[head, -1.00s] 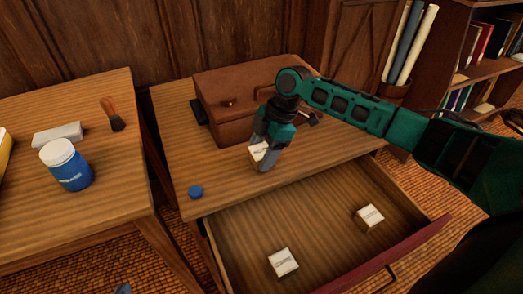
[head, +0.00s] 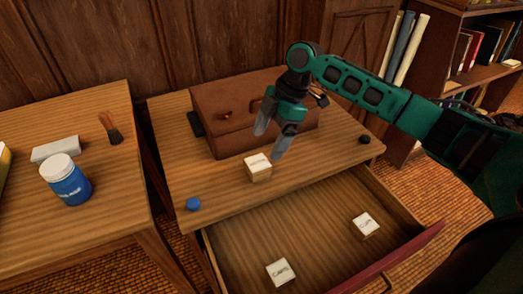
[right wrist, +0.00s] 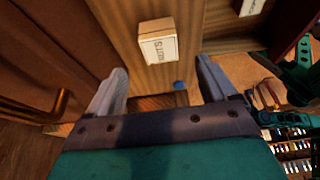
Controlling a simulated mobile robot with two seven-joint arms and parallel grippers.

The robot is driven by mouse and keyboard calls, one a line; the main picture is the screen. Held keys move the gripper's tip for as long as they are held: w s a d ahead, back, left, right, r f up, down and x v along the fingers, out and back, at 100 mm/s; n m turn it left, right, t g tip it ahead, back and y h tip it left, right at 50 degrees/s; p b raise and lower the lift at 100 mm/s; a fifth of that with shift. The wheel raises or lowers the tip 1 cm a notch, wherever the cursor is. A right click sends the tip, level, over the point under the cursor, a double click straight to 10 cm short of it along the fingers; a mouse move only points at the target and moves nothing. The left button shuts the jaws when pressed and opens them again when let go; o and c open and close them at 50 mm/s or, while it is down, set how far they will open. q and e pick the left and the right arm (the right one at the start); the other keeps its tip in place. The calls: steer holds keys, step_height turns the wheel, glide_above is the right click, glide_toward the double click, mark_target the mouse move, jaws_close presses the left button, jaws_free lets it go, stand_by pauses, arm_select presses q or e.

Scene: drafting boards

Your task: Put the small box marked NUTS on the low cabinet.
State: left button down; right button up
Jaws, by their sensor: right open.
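The small box marked NUTS (head: 257,168) stands upright on the wooden top of the low cabinet (head: 225,187), in front of the brown bag. In the right wrist view the box (right wrist: 157,47) shows its lettering, and it lies beyond the fingertips. My right gripper (head: 269,143) is open and empty, just above and behind the box, apart from it. Its two spread fingers also show in the right wrist view (right wrist: 158,88). My left gripper is out of view.
The cabinet's drawer (head: 315,236) is open, with a box marked CAPS (head: 280,272) and another small box (head: 365,225) inside. A brown bag (head: 225,110), a blue cap (head: 193,204) and a dark knob (head: 364,139) are on top. A blue jar (head: 68,182) stands on the left table.

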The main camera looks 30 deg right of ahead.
steer(key=v, duration=0.4)
stand_by(0.6)
